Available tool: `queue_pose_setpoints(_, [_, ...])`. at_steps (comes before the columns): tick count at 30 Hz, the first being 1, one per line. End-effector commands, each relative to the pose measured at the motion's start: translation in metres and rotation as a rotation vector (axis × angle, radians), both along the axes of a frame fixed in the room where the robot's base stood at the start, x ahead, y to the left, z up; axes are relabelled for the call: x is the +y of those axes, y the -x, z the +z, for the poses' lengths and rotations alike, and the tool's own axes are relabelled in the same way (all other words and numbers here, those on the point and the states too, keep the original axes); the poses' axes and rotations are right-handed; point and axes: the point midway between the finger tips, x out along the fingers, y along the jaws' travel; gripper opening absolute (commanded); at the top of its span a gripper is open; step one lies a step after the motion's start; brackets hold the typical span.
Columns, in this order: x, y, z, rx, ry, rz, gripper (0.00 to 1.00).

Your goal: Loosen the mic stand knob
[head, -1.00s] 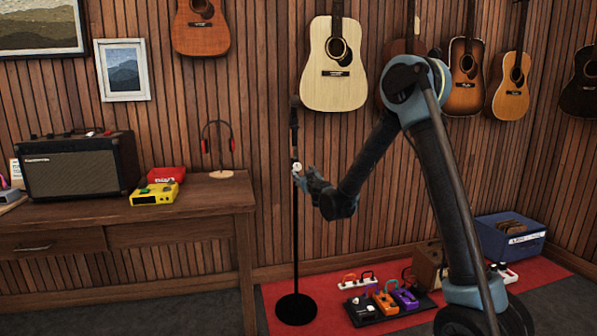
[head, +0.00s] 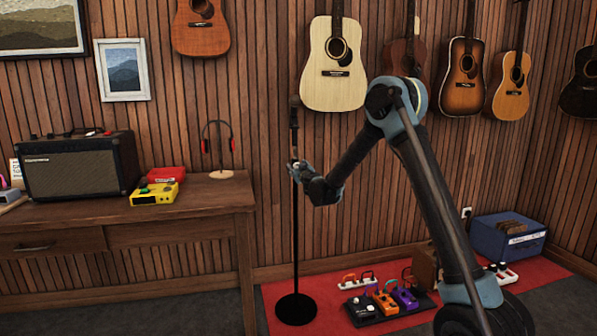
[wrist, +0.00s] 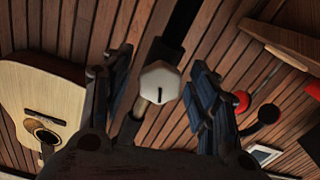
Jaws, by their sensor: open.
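The black mic stand (head: 295,240) stands upright on a round base at the edge of the red rug. Its pale, faceted knob (wrist: 159,84) with a dark slot mark faces me in the wrist view. My gripper (wrist: 160,72) is open, with one finger on each side of the knob. Gaps show between the knob and both fingers, so it is not gripped. In the head view my gripper (head: 303,170) is right at the stand's upper pole and largely hides the knob.
Guitars hang behind.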

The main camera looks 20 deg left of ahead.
Motion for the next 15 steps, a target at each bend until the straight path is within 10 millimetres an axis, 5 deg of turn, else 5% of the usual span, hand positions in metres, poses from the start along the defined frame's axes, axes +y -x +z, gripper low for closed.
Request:
queue_pose_setpoints(3, [-0.0002,0.0001,0.0,0.0,0.0,0.0,0.52])
queue_pose_setpoints(9, [-0.0002,0.0002,0.0,0.0,0.0,0.0,0.1])
queue_pose_setpoints(15, [-0.0005,0.0,0.0001,-0.009,0.014,-0.001,0.09])
